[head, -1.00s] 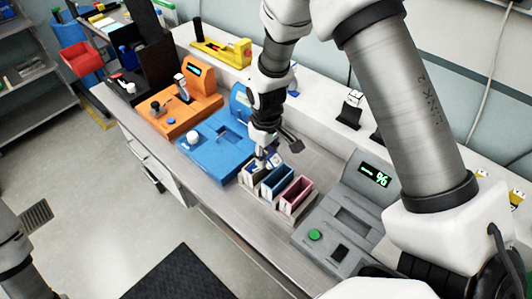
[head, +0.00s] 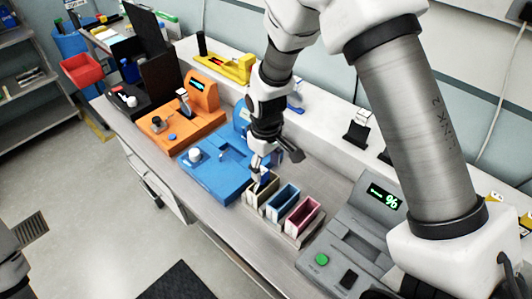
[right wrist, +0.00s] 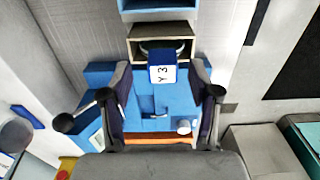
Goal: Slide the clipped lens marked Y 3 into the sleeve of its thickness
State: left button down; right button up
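The clip marked Y 3 (right wrist: 162,73), a blue block with a white label, shows in the right wrist view in front of the mouth of the beige sleeve (right wrist: 160,29). A grey curved edge, likely the lens, shows behind the label; how deep it sits is hidden. My right gripper (right wrist: 162,88) has its fingers spread on either side of the clip, with gaps visible. In the head view, my right gripper (head: 265,162) is right over the beige sleeve (head: 252,198). Beside it stand the blue sleeve (head: 280,205) and the pink sleeve (head: 303,219). My left gripper is out of view.
A blue device (head: 212,178) stands left of the sleeves and an orange device (head: 172,130) beyond it. A grey device with a green display (head: 345,240) stands to the right. A black stand with a white-topped clip (head: 357,130) is on the back ledge.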

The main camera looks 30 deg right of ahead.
jog(key=r, duration=0.2)
jog(key=w+r+b, duration=0.1)
jog(key=r, duration=0.1)
jog(key=shift+r, duration=0.1)
notch_tip(320, 180, up, 4)
send_over(266, 180)
jog(key=shift+w+r+b, duration=0.15)
jog(key=shift+w+b, duration=0.1)
jog(key=shift+b, duration=0.05)
jog(key=shift+s, duration=0.15)
